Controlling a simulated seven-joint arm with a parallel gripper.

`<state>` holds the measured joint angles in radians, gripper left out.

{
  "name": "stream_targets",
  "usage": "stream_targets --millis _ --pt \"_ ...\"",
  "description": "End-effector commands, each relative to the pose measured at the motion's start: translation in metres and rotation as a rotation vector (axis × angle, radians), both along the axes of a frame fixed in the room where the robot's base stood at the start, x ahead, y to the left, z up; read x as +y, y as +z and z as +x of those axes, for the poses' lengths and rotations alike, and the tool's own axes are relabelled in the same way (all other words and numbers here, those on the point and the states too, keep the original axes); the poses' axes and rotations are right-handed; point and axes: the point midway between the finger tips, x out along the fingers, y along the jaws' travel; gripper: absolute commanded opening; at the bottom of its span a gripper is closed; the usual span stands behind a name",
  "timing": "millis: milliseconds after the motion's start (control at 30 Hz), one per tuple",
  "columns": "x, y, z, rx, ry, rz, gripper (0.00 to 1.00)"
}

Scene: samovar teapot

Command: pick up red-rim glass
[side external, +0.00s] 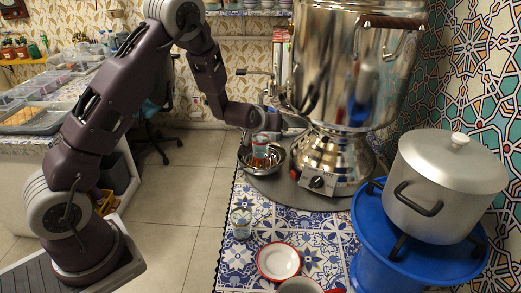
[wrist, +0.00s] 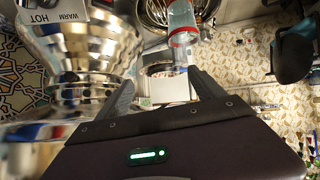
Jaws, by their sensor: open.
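The red-rim glass (side external: 260,147) is a small pale blue tumbler with a red band. In the side view it shows at the metal bowl (side external: 246,160) in front of the samovar. In the wrist view the glass (wrist: 182,20) is at the top, its red rim towards my fingers, in front of the bowl (wrist: 150,14). My gripper (wrist: 165,80) is open, with its two fingers apart and no glass between them. In the side view my gripper's fingertips are hard to make out beside the samovar's tap. I cannot tell whether the glass touches the bowl.
The large shiny samovar (side external: 335,150) stands close to my gripper. A clear glass (side external: 241,222) and a red-edged white plate (side external: 278,261) are on the blue tiled tabletop (side external: 315,225). A grey pot (side external: 440,190) sits on a blue stool (side external: 385,265) at right.

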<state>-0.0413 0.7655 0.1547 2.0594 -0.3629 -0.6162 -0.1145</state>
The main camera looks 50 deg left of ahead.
Motion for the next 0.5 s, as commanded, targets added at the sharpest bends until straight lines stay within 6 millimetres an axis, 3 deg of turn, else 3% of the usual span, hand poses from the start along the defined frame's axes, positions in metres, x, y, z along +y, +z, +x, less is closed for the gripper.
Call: stream_targets --millis 33,100,167,367,500 --pt "0.019 -0.041 0.003 -0.006 0.037 0.052 0.78" --pt "0.041 -0.075 0.005 -0.047 0.072 0.127 0.78" --pt "0.050 -0.093 0.006 -0.088 0.077 0.179 0.78" --pt "0.054 -0.107 0.009 -0.204 0.048 0.258 0.78" --pt "0.063 -0.111 0.022 -0.214 0.045 0.264 0.78"
